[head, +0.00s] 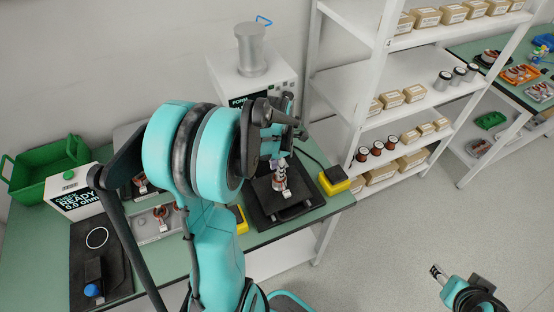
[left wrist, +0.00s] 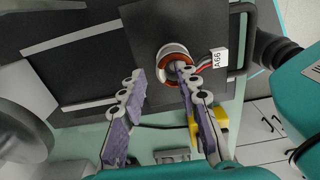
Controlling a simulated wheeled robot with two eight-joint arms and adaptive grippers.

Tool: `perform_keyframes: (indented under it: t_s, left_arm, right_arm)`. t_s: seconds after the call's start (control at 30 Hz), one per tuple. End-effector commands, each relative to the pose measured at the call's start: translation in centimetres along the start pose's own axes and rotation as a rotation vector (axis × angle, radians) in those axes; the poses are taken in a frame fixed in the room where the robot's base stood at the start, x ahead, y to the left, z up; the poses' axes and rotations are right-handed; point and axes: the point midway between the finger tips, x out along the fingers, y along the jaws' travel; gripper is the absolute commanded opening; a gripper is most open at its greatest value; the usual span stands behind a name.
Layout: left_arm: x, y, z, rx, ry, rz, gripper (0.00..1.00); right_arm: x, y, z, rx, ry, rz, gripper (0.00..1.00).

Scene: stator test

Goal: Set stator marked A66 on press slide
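The stator marked A66 (left wrist: 172,52), a ring with copper-coloured windings, a red and a dark lead and a white A66 tag (left wrist: 218,57), sits on the black press slide (left wrist: 125,50). In the head view the stator (head: 280,181) shows on the slide (head: 296,211), just below my left gripper (head: 276,158). In the left wrist view my left gripper (left wrist: 158,76) is open. Its right fingertip overlaps the stator's edge; its left fingertip is apart from it. I cannot tell whether it touches. My right gripper (head: 437,272) is at the lower right, far from the bench; its opening is unclear.
The white press housing (head: 222,75) with a grey cylinder stands behind the slide. A yellow-and-black box (head: 334,180) is right of the slide. A check station (head: 75,192) reading READY 0.0 ohm, a green crate (head: 45,170) and another stator (head: 162,214) are left. Shelves (head: 345,75) stand at right.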

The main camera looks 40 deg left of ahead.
Motion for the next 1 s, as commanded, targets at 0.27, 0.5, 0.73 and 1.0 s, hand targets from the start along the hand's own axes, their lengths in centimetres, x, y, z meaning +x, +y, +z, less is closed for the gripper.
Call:
perform_keyframes:
  t_s: [0.27, 0.5, 0.73, 1.0]
  left_arm:
    - [-5.5, -0.1, -0.1, 0.0, 0.0, 0.0, 0.32]
    - [-9.8, 0.0, 0.0, 0.0, 0.0, 0.0, 0.32]
    - [-11.2, 0.0, 0.0, 0.0, 0.0, 0.0, 0.32]
    - [-11.2, 0.0, 0.0, 0.0, 0.0, 0.0, 0.32]
  right_arm:
    - [0.0, 0.0, 0.0, 0.0, 0.0, 0.0, 0.49]
    - [0.0, 0.0, 0.0, 0.0, 0.0, 0.0, 0.49]
    - [0.0, 0.0, 0.0, 0.0, 0.0, 0.0, 0.49]
    - [0.0, 0.0, 0.0, 0.0, 0.0, 0.0, 0.49]
